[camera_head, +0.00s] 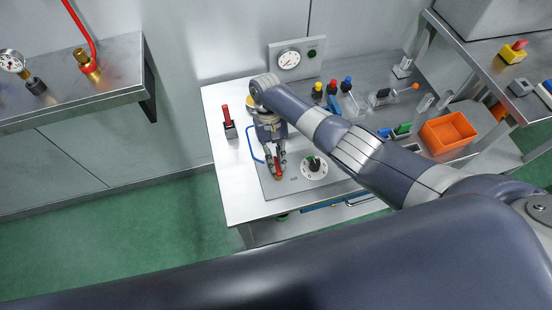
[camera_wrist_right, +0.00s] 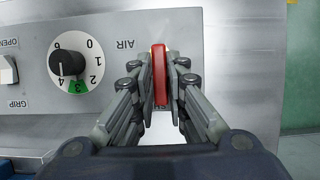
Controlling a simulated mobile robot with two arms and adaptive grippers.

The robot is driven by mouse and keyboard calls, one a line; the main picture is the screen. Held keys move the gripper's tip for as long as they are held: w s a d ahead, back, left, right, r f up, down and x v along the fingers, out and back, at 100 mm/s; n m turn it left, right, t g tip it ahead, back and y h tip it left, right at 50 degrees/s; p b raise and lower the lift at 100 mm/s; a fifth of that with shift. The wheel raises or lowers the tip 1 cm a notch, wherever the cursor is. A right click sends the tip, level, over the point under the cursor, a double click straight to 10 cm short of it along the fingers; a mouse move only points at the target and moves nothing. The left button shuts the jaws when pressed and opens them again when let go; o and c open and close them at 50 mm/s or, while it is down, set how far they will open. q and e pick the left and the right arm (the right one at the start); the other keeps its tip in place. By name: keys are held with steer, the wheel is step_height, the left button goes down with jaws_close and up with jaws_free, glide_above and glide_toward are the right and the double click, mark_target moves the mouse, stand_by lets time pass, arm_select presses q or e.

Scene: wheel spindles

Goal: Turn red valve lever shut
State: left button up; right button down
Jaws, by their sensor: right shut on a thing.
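My right gripper (camera_head: 277,165) reaches down to the panel plate on the bench, beside a round dial. Its fingers are shut on a narrow red lever (camera_head: 278,177). In the right wrist view the red lever (camera_wrist_right: 159,75) stands upright between the two fingertips (camera_wrist_right: 160,80), next to the word AIR. The lever's lower end and pivot are hard to make out there. My left gripper is not in view.
A white numbered dial with a black knob (camera_wrist_right: 67,62) sits beside the lever; it also shows in the head view (camera_head: 314,165). An upright red handle (camera_head: 226,115) stands at the bench's left. An orange bin (camera_head: 447,132) is at right. A shelf (camera_head: 115,75) holds a gauge and brass fitting.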

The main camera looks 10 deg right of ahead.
steer(key=c, duration=1.6)
jaws_free()
steer(key=v, duration=1.2)
